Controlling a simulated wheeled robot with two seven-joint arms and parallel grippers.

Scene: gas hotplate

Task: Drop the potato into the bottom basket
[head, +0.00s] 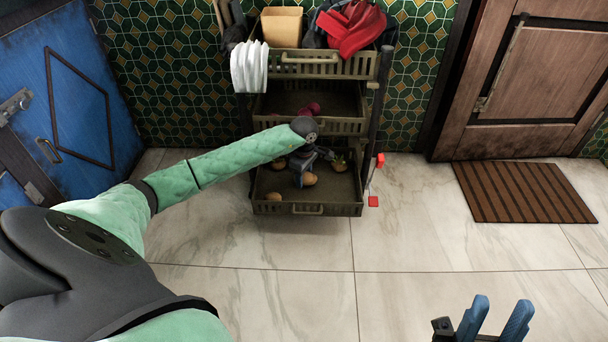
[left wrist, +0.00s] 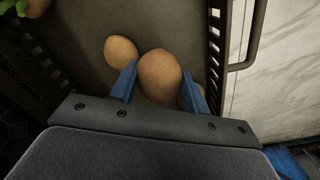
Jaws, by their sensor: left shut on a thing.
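My left gripper (head: 306,174) reaches down over the bottom basket (head: 337,209) of the rack. Its blue fingers are shut on a brown potato (head: 310,179), which shows large between them in the left wrist view (left wrist: 160,76). The held potato is over or inside the basket; its exact height above the floor of the basket is hard to tell. Another potato (head: 273,197) lies at the basket's front left, and a few more lie further back, partly hidden by my arm. My right gripper (head: 495,318) is open and empty at the lower right.
The middle basket (head: 345,126) holds a dark pink item (head: 310,109). The top basket (head: 325,68) holds a red cloth (head: 350,28) and a tan box (head: 282,27). The floor in front is clear; a brown mat (head: 525,192) lies right.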

